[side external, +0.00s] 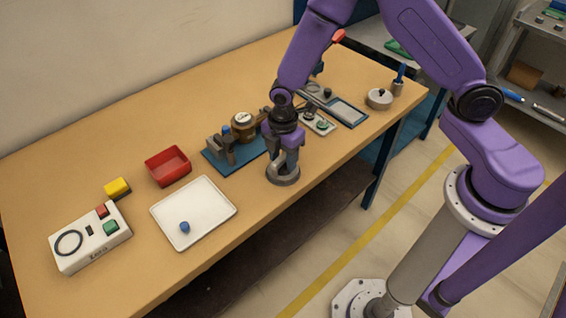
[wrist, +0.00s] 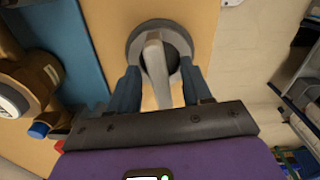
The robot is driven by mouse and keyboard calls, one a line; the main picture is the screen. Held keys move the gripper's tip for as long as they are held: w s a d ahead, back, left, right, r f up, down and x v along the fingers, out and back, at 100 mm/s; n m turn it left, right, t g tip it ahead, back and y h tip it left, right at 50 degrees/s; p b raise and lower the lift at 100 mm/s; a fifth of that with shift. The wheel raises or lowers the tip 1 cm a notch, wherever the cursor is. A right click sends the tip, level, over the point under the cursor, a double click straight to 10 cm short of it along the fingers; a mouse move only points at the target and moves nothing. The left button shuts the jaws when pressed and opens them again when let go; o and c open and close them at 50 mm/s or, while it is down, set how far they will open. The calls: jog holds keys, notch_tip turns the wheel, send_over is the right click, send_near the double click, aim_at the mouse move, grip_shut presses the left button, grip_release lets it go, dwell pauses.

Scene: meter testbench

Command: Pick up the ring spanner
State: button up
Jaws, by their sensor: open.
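A grey metal piece (wrist: 156,75), which looks like the ring spanner, stands up out of a round grey holder (wrist: 134,42) with a dark centre. The holder also shows in the side view (side external: 283,178), near the front edge of the bench. My gripper (wrist: 160,78) is open, with one finger on each side of the grey piece. Small gaps show between the fingers and the piece. In the side view my gripper (side external: 285,155) points down just over the holder and hides much of the piece. The spanner's ring end cannot be made out.
A brass meter (side external: 243,122) on a blue fixture (side external: 218,160) stands close left of my gripper. A grey lidded pot (side external: 379,99) stands right.

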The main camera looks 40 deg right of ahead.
aim_at(282, 156)
grip_shut()
jog(key=shift+r, duration=0.1)
jog(key=shift+r, duration=0.45)
notch_tip(282, 156, up, 2)
jog(key=shift+r, duration=0.1)
jog(key=s+d+r, duration=0.2)
jog(key=s+r, duration=0.3)
jog(key=s, duration=0.1)
jog(key=s+d+r, duration=0.2)
jog(key=s+r, duration=0.2)
jog(key=s, duration=0.3)
jog(key=shift+d+r, duration=0.35)
jog(key=shift+d, duration=0.05)
